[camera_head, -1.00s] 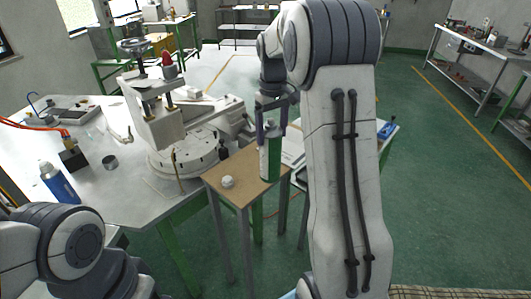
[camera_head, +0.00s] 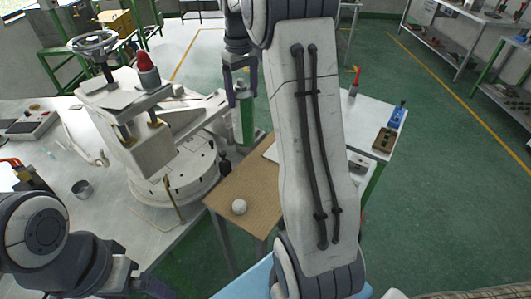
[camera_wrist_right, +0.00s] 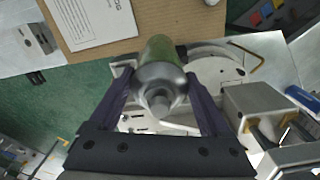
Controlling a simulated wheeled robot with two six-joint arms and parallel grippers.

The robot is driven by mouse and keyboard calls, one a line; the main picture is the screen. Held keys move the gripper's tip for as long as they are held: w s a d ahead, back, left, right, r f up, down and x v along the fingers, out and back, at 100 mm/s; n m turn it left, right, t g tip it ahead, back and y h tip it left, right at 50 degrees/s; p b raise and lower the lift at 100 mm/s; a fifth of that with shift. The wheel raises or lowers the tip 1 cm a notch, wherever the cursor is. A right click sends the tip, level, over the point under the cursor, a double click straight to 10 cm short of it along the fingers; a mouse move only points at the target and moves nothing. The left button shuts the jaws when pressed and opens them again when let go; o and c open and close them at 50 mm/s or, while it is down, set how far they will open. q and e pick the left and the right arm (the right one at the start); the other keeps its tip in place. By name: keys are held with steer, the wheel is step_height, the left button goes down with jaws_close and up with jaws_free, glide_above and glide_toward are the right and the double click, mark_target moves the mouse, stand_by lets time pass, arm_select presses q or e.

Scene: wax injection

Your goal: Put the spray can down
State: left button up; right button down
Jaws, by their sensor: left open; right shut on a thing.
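The green spray can (camera_head: 244,122) hangs upright in my right gripper (camera_head: 240,84), near the far edge of the small brown-topped table (camera_head: 240,185). In the right wrist view the can (camera_wrist_right: 158,55) shows its grey metal shoulder and nozzle end towards the camera, between the two dark fingers of the gripper (camera_wrist_right: 161,95). Its lower end overlaps the edge of the brown top (camera_wrist_right: 150,18) there; I cannot tell the gap below it. My left gripper (camera_head: 148,285) is low at the bottom left, partly cut off by the frame and away from the can.
A wax machine (camera_head: 150,150) with a red-topped part stands left of the small table. A white ball (camera_head: 239,207) lies on the brown top, and white paper (camera_wrist_right: 92,20) too. A side table (camera_head: 375,115) holds a red-handled tool and a blue item. The brown top's middle is clear.

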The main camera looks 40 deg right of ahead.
steer(key=shift+s+a+f, duration=0.15)
steer(key=shift+s+f, duration=0.05)
steer(key=s+a+f+p, duration=0.3)
steer(key=s+a+f, duration=0.1)
steer(key=s+f, duration=0.6)
steer(key=shift+f, duration=0.25)
steer(key=shift+f, duration=0.15)
jaws_free()
